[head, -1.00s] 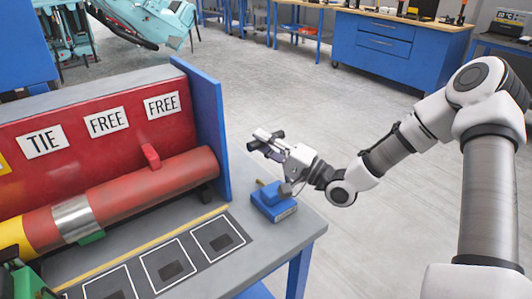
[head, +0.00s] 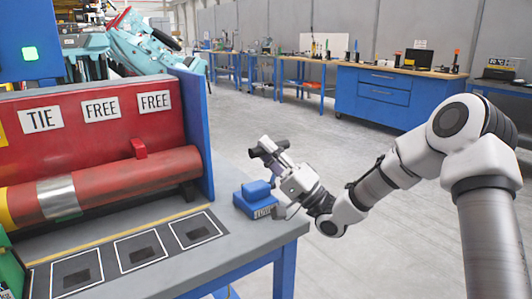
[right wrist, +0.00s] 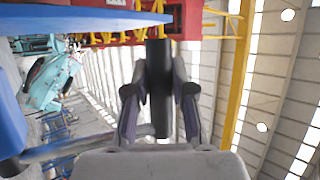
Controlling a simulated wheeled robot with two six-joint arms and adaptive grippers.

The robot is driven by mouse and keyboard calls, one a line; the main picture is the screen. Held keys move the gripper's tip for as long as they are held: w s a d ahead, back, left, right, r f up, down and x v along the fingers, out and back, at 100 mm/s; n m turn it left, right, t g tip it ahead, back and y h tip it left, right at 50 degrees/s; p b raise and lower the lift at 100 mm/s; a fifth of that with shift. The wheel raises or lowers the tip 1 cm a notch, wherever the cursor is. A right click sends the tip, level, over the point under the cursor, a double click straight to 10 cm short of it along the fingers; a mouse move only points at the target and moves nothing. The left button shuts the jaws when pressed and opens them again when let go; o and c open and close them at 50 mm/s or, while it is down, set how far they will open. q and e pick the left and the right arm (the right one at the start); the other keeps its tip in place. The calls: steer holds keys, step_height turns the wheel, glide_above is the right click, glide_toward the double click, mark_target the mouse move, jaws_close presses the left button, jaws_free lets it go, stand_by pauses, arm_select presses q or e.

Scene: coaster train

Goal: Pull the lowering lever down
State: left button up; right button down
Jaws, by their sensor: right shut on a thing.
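The lowering lever stands at a blue lever box (head: 256,206) with a label on its front, at the right end of the grey bench. The lever's dark round handle (head: 268,147) is above the box in the head view. My right gripper (head: 276,163) is shut on this handle. The right wrist view shows the dark handle (right wrist: 158,90) between the two fingers, with a grey rod (right wrist: 85,150) coming from the left. Much of the lever's rod is hidden in the head view. My left gripper is not in view.
A red roller (head: 120,178) with a silver band lies before a red panel with TIE and FREE signs. A blue side plate (head: 196,135) stands left of the box. Outlined squares (head: 140,250) mark the bench front. Open floor (head: 330,100) lies behind the arm.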

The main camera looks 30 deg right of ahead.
steer(key=shift+s+f, duration=0.15)
steer(key=shift+s, duration=0.25)
steer(key=c, duration=1)
jaws_free()
steer(key=shift+a, duration=0.1)
steer(key=v, duration=1.2)
